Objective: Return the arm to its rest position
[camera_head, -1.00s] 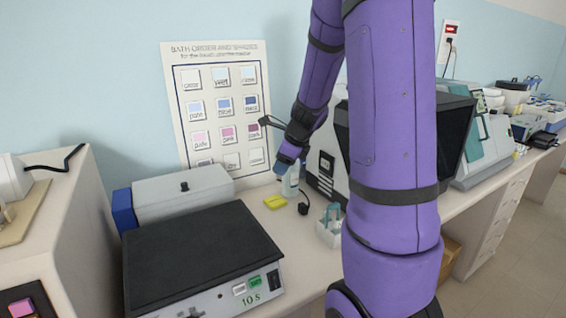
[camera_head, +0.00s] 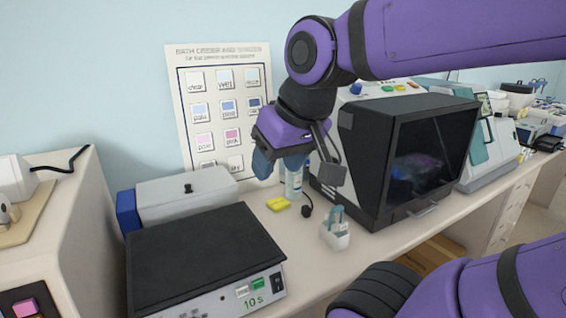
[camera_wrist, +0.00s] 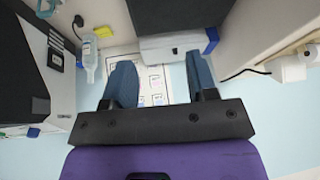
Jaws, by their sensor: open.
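My gripper (camera_head: 272,165) is at the end of my purple arm, raised above the bench in front of the wall chart. Its blue fingers point down and hold nothing. In the wrist view my gripper (camera_wrist: 162,90) shows its two fingers spread apart, with the wall chart (camera_wrist: 152,82) visible between them. A clear bottle (camera_head: 293,182) stands on the bench just behind and below the gripper, and it also shows in the wrist view (camera_wrist: 90,62) to the left of the fingers.
A black-topped device (camera_head: 200,255) marked "10 s" stands at front left, a grey box (camera_head: 185,193) behind it. A yellow block (camera_head: 278,203) and a small white holder (camera_head: 336,232) lie on the bench. A dark-windowed machine (camera_head: 410,165) stands right of the gripper. The chart (camera_head: 222,110) hangs behind.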

